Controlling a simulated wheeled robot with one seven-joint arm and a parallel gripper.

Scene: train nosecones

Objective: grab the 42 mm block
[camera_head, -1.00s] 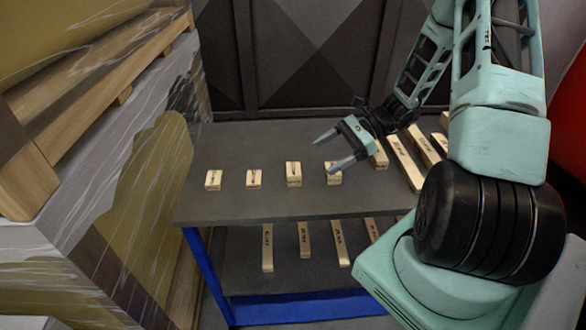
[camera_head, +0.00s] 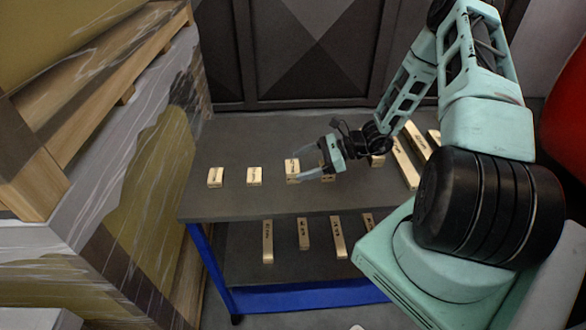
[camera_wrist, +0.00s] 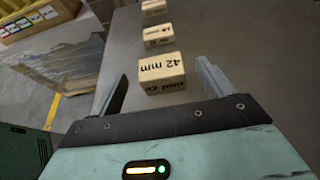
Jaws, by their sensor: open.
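The 42 mm block (camera_wrist: 162,72) is a small pale wooden block with black lettering. In the wrist view it sits between the two finger ends, with dark table showing on both sides. In the head view it appears to be the third block from the left (camera_head: 292,166), on the table top at my fingertips. My gripper (camera_head: 300,164) is open, its fingers reaching left along the table. In the wrist view my gripper (camera_wrist: 161,80) straddles the block, with no clear contact. I cannot tell how deep the fingers reach around it.
Smaller blocks (camera_head: 254,176) (camera_head: 215,177) stand in a row to the left. Another block (camera_head: 327,174) is partly hidden by my gripper. Longer wooden pieces (camera_head: 405,162) lie right. More lie on the lower shelf (camera_head: 268,240). A large pallet stack (camera_head: 130,180) stands left.

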